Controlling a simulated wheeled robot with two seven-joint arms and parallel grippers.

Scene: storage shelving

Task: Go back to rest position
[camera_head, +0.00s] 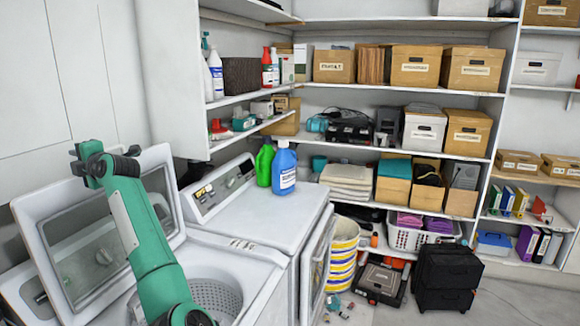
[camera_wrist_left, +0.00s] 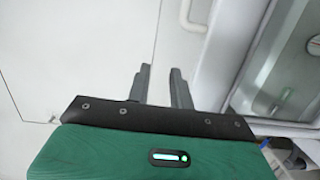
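My left arm, green with dark joints, comes up from the bottom of the head view. My left gripper (camera_head: 76,159) is at its upper end, in front of the pale wall panels and beside the raised washer lid (camera_head: 55,215). In the left wrist view, the two dark fingers of my left gripper (camera_wrist_left: 161,70) stand apart with nothing between them. They point at a white panel, with a white handle (camera_wrist_left: 190,20) just beyond. My right gripper is in neither view.
The open washer tub (camera_head: 213,293) lies right of my left forearm. A white machine (camera_head: 255,225) beside it carries a green bottle (camera_head: 264,163) and a blue bottle (camera_head: 284,170), and its front door (camera_head: 318,265) stands open. Loaded shelves fill the back; black boxes (camera_head: 447,277) stand on the floor.

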